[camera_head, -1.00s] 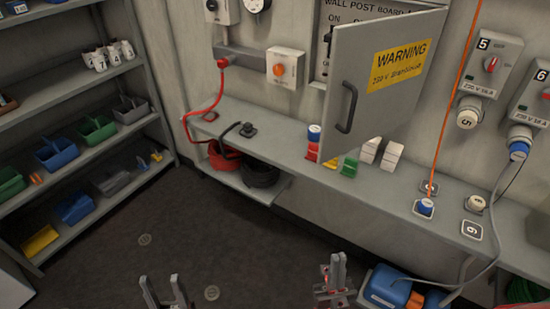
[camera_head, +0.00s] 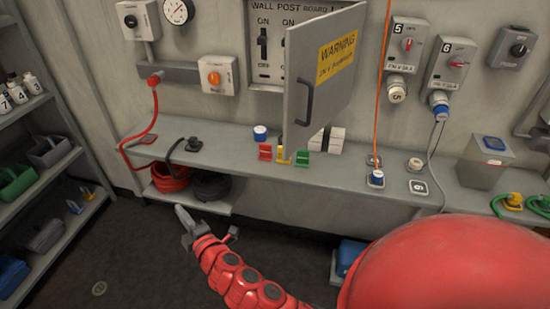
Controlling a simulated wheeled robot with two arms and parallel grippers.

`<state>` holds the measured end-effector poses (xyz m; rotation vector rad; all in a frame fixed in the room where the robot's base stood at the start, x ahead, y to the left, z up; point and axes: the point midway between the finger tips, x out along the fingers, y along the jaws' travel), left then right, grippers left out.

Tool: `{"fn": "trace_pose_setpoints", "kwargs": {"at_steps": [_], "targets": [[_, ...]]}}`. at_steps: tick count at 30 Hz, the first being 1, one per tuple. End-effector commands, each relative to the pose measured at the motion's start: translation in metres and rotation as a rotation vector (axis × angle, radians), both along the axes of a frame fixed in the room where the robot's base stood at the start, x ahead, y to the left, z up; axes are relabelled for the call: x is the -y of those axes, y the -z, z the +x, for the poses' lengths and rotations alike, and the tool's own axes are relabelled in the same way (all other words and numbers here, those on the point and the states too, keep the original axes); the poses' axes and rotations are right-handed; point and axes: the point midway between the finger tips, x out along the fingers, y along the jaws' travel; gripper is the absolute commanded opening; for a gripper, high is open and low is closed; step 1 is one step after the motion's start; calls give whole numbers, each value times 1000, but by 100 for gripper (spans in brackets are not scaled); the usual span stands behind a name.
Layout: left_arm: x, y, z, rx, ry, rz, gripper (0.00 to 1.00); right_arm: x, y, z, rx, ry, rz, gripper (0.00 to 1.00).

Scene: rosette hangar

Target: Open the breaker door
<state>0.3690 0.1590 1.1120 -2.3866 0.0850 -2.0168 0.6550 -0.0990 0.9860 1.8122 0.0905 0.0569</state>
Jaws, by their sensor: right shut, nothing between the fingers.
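The grey breaker door (camera_head: 309,63) on the wall post board (camera_head: 274,60) stands swung outward, its free edge to the left. It carries a yellow WARNING label (camera_head: 337,57) and a dark upright handle (camera_head: 306,101) near its free edge. Black switches show on the board left of the door, and the door hides the rest. My right gripper (camera_head: 183,216) is shut and empty, below and left of the door and well apart from the handle. It is in front of the lower shelf. My left gripper is not in view.
A grey ledge (camera_head: 226,152) runs below the board, with red, yellow and green blocks (camera_head: 283,155) under the door. An orange cord (camera_head: 381,100) hangs right of the door. A shelf rack (camera_head: 48,208) stands at the left. My large red arm part covers the lower right.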

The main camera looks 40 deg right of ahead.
Motion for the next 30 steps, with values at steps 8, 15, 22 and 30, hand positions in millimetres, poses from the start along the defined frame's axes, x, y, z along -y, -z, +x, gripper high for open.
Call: {"fn": "trace_pose_setpoints", "kwargs": {"at_steps": [8,15,22,30], "targets": [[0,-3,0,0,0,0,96,108,-79,-23,-37,612,-278,0],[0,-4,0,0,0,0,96,156,-120,-83,-78,961,-261,0],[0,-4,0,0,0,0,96,170,-126,-98,-95,1041,-239,0],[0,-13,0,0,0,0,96,206,-129,-74,-99,1046,-240,0]]}}
